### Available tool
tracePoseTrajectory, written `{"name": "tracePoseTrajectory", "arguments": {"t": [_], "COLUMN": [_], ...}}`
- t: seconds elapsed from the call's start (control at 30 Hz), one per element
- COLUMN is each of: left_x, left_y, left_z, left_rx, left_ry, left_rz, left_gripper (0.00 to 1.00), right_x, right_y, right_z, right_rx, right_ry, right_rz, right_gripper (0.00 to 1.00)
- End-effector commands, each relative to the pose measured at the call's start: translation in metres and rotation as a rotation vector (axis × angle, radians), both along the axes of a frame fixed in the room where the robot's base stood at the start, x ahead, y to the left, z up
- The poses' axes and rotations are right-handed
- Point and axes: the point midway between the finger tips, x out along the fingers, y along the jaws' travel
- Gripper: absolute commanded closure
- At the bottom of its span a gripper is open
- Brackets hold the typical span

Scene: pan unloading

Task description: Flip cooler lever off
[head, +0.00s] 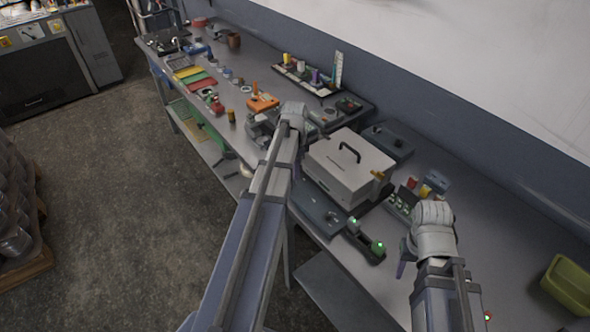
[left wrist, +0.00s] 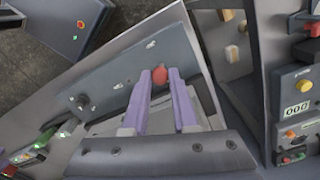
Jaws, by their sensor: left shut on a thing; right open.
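A red lever knob (left wrist: 155,75) shows on a dark grey panel (left wrist: 112,90) in the left wrist view. My left gripper (left wrist: 161,80) has purple fingers shut around the lever there, with the red tip showing at the fingertips. In the head view my left gripper (head: 297,168) is mostly hidden behind its own wrist, at the left side of a pale box (head: 350,182) with a black handle. The dark front panel (head: 318,208) sits before this box. My right gripper (head: 403,262) is open and apart, over the bench at the right.
A device with green lights (head: 366,243) sits at the bench's front edge. An orange block (head: 262,103) and several small parts lie farther back. A yellow-green bin (head: 568,284) stands at the right. The bench between the right gripper and the bin is mostly clear.

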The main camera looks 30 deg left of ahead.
Motion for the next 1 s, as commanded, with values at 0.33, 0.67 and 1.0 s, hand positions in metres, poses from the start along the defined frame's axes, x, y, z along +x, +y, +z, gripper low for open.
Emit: {"name": "tracePoseTrajectory", "arguments": {"t": [0.33, 0.67, 1.0], "left_x": [-0.010, -0.025, -0.024], "left_y": [0.002, 0.009, 0.010], "left_z": [-0.002, -0.008, -0.007], "left_rx": [-0.027, -0.128, -0.134], "left_ry": [-0.062, -0.310, -0.322], "left_rz": [0.004, 0.002, 0.000], "left_gripper": [1.00, 1.00, 0.72], "right_x": [0.000, 0.000, 0.000], "right_y": [0.000, 0.000, 0.000], "right_z": [-0.003, -0.021, -0.020], "right_rx": [0.000, 0.000, 0.000], "right_ry": [0.000, 0.000, 0.000], "right_rz": [0.000, -0.001, -0.001], "right_gripper": [0.50, 0.50, 0.50]}}
